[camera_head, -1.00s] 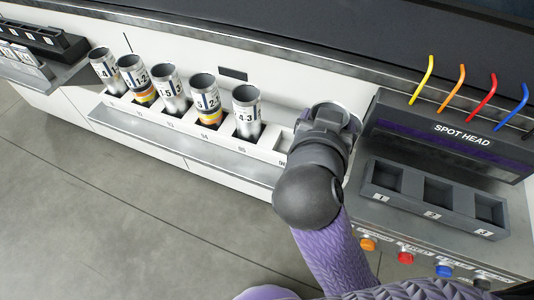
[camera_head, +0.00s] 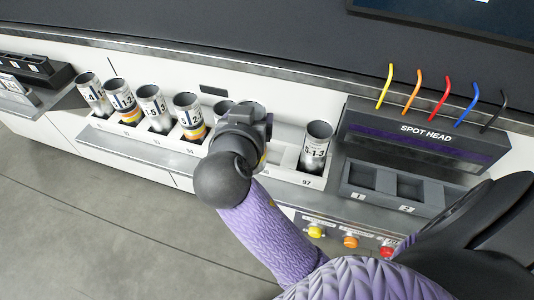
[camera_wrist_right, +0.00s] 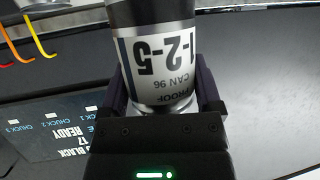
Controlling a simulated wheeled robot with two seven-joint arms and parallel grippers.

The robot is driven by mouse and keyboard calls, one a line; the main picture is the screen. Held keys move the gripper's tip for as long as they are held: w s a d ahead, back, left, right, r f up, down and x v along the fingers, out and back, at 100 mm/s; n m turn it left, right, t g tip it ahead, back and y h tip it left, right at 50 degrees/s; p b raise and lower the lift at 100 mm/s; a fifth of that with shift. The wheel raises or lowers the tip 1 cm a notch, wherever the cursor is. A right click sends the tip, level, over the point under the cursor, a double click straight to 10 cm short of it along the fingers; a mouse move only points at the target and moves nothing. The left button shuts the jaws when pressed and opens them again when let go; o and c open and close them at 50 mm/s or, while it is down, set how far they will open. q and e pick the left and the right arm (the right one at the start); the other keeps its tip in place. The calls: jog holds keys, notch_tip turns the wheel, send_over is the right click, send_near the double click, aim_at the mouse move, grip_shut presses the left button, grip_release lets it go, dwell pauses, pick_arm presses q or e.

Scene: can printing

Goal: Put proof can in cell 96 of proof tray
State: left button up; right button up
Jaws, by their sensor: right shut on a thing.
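My right gripper (camera_head: 246,116) is shut on the proof can, which is upright. In the right wrist view the can (camera_wrist_right: 158,65) is silver-white with a dark stripe, and its label reads 1-2-5, proof can 96. Its bottom end is out of that view. In the head view the gripper mostly hides the can and is by cell 96 of the proof tray (camera_head: 145,142); the 96 label (camera_head: 265,172) shows just in front. I cannot tell whether the can is inside the cell. My left gripper is not in view.
Several cans stand left in the tray; the nearest one (camera_head: 222,107) is partly hidden by my gripper. A can (camera_head: 317,146) stands in cell 97 on the right. The spot head (camera_head: 425,132), with coloured tubes and a numbered holder (camera_head: 388,183), is further right.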

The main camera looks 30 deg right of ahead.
jog(key=w+d+m+g+h+p, duration=0.3)
jog(key=w+d+m+p, duration=0.15)
jog(key=d, duration=0.25)
notch_tip(320, 180, down, 9)
jog(key=b, duration=0.1)
jog(key=shift+w+d+f+n+b, duration=0.15)
jog(key=shift+w+d+n+b, duration=0.1)
jog(key=shift+n+b, duration=0.15)
